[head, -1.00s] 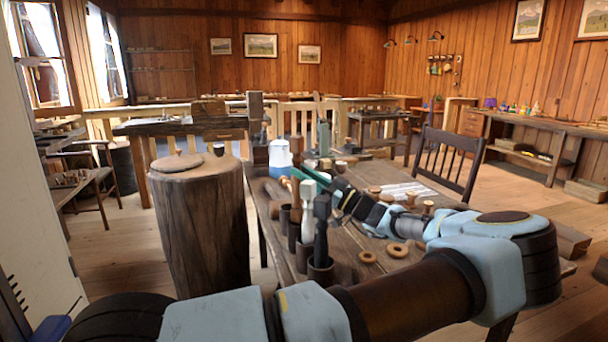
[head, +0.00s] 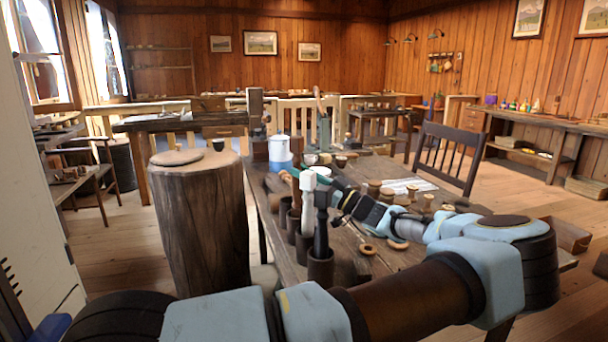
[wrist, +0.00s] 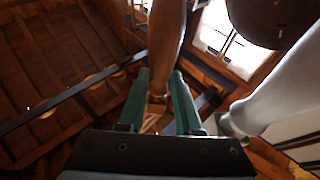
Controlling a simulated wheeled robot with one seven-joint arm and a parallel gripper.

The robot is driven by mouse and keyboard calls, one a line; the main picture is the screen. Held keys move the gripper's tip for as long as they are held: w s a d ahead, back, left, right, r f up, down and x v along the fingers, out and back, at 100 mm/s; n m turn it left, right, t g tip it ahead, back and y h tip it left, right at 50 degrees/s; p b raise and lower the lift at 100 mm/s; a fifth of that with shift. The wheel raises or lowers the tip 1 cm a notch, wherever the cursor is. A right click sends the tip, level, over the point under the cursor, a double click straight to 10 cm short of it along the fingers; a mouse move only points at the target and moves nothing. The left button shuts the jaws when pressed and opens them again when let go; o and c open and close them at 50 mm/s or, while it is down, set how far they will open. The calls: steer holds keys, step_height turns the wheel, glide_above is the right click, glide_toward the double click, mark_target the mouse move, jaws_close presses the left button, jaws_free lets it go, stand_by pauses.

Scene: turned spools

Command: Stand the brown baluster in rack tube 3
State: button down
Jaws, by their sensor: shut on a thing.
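The brown baluster (head: 295,190) is upright at the near-left edge of the table, behind the white one. My gripper (head: 291,174), with green fingers, is shut on it; the wrist view shows its brown shaft (wrist: 168,45) between the fingers (wrist: 160,98). Its lower end is by the dark rack tubes (head: 293,224); I cannot tell whether it is inside one. A white baluster (head: 307,205) stands in a tube, and shows at the right in the wrist view (wrist: 275,95). A black baluster (head: 321,230) stands in the nearest tube (head: 320,268). Tube numbers are not readable.
My arm lies across the table (head: 345,240). Wooden rings (head: 367,249) and several small spools (head: 388,192) lie beside it. A white and blue container (head: 280,152) stands behind the gripper. A tree stump (head: 200,225) stands left of the table, and a chair (head: 447,158) at right.

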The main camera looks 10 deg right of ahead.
steer(key=shift+f, duration=0.15)
step_height(320, 180, down, 3)
steer(key=b, duration=0.3)
steer(key=shift+r, duration=0.2)
steer(key=c, duration=0.5)
jaws_free()
steer(key=b+v, duration=0.2)
steer(key=v, duration=0.8)
steer(key=shift+s+d+f+b, duration=0.15)
steer(key=shift+s+d+b, duration=0.05)
steer(key=shift+d+b, duration=0.1)
